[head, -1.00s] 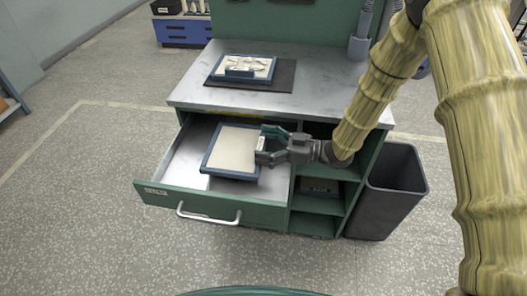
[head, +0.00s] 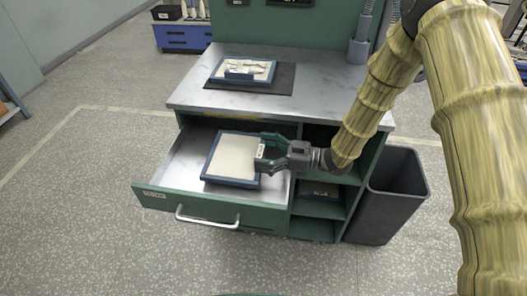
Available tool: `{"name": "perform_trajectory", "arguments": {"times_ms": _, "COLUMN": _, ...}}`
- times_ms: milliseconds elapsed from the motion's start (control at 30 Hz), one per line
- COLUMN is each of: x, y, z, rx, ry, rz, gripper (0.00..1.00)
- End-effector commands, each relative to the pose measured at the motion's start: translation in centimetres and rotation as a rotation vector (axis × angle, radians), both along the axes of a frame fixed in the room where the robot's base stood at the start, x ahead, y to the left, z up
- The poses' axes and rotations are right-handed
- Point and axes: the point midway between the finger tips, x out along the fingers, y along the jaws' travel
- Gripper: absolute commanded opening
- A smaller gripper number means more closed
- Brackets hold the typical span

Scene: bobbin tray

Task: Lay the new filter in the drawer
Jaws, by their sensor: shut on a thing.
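A filter (head: 232,158), a flat pale panel with a blue frame, is in the open green drawer (head: 213,208), roughly level within its walls. My gripper (head: 264,156) is shut on the filter's right edge, near a small white label. I cannot tell whether the filter's underside touches the drawer floor. A second blue-framed filter (head: 258,80) with crumpled pale material on it lies on a dark mat (head: 281,82) on the bench top.
The grey bench top (head: 330,92) is above the drawer. Open shelves (head: 318,208) are right of the drawer, and a dark bin (head: 392,200) stands beside the cabinet. The drawer's left part is bare.

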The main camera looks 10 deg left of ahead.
Motion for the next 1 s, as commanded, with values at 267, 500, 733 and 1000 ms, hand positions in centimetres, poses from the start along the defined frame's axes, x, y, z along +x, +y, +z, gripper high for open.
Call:
{"name": "perform_trajectory", "arguments": {"times_ms": 267, "x": -0.4, "y": 0.0, "z": -1.2, "rx": -0.012, "ry": 0.008, "rz": 0.002, "gripper": 1.0}}
{"name": "perform_trajectory", "arguments": {"times_ms": 500, "x": -0.4, "y": -0.1, "z": -1.2, "rx": -0.015, "ry": 0.009, "rz": 0.002, "gripper": 1.0}}
{"name": "perform_trajectory", "arguments": {"times_ms": 733, "x": -0.4, "y": -1.1, "z": -0.1, "rx": -0.013, "ry": 0.008, "rz": -0.002, "gripper": 1.0}}
{"name": "perform_trajectory", "arguments": {"times_ms": 1000, "x": -0.4, "y": -6.1, "z": 0.4, "rx": -0.009, "ry": 0.005, "rz": -0.002, "gripper": 1.0}}
